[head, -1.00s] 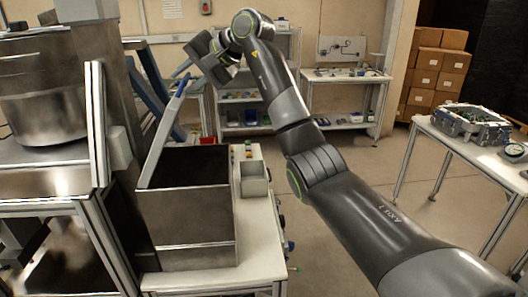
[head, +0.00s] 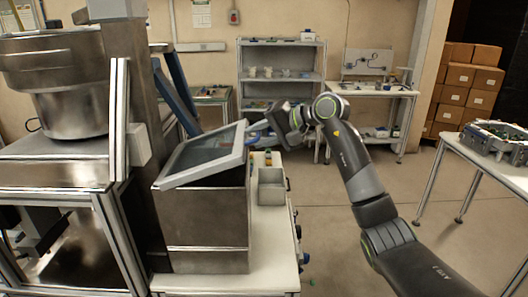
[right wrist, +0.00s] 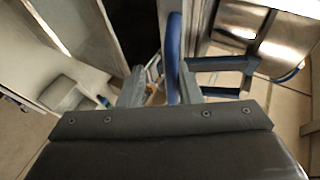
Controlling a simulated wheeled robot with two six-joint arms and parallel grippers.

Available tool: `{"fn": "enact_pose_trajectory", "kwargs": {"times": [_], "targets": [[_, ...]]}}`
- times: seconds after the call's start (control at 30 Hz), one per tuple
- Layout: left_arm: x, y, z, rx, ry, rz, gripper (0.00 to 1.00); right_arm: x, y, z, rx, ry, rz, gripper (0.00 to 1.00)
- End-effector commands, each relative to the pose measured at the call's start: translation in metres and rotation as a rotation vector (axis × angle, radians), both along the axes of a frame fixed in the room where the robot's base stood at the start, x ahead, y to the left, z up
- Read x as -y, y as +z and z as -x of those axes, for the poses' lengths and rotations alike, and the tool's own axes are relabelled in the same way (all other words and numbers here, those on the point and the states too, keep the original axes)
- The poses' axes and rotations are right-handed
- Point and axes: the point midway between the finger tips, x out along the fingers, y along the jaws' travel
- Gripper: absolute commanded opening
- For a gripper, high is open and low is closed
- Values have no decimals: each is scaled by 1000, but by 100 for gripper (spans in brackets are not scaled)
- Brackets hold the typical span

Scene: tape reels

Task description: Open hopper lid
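The hopper (head: 207,225) is a square metal bin on the white bench. Its lid (head: 205,152), a grey-framed panel, is tilted up at a shallow angle above the bin, its raised edge at the right. My right gripper (head: 262,126) is at the lid's raised far corner. In the right wrist view a blue bar (right wrist: 174,60), which looks like the lid's handle, lies between the two spread fingers (right wrist: 160,88), close to the right finger with a gap at the left one. My left gripper is out of view.
A small grey box (head: 271,187) stands on the bench right of the hopper. A large metal bowl (head: 70,90) stands at left. A shelf (head: 280,73) is at the back, and a table (head: 490,160) is at right. Open floor lies between.

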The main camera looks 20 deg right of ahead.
Motion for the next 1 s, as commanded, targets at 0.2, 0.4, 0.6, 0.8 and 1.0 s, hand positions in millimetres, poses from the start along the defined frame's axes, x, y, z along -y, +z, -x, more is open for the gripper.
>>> {"fn": "enact_pose_trajectory", "kwargs": {"times": [0.2, 0.4, 0.6, 0.8, 1.0], "targets": [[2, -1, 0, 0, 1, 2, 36, 7, -29, 2, 30, -1, -109, 31], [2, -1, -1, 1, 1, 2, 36, 9, -40, 3, 47, 0, -159, 31], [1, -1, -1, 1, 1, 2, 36, 9, -41, 3, 51, 0, -167, 31], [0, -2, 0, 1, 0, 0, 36, 10, -41, 3, 51, 0, -167, 31], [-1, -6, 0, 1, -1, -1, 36, 19, -37, 10, 52, -2, -166, 31]]}}
